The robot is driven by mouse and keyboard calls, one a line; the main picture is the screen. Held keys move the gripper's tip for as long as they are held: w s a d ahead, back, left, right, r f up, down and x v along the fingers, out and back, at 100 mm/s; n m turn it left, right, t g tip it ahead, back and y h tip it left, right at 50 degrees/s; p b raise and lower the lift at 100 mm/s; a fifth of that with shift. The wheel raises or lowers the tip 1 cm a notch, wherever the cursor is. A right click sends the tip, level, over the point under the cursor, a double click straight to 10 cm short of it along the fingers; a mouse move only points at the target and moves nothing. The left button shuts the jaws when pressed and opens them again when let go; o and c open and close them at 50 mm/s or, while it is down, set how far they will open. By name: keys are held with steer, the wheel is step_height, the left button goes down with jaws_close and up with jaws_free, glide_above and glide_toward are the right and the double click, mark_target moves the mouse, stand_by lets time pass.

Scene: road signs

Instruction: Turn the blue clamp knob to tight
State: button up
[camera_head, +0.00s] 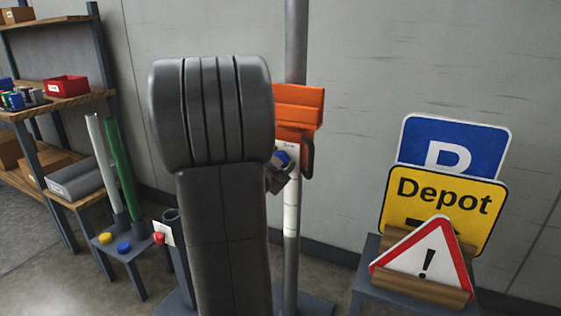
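The blue clamp knob (281,158) shows on the grey pole (296,50), just right of my arm. A small white label lies beside the knob; its writing is too small to read. My gripper (279,180) shows only in part as a dark shape at the right edge of my arm, close to the knob. My arm hides most of it, so I cannot tell whether its fingers are apart or touch the knob. An orange bracket (298,108) with a dark handle sits on the pole above the knob.
A rack (434,306) at the right holds blue parking, yellow Depot and red-edged warning signs. My arm blocks the middle.

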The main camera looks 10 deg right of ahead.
steer(key=shift+o, duration=0.9)
steer(key=p+v, duration=0.2)
steer(key=v, duration=1.1)
steer(key=shift+s+a, duration=0.25)
steer(key=shift+s, duration=0.1)
steer(key=b+x, duration=0.2)
steer(key=x, duration=1.2)
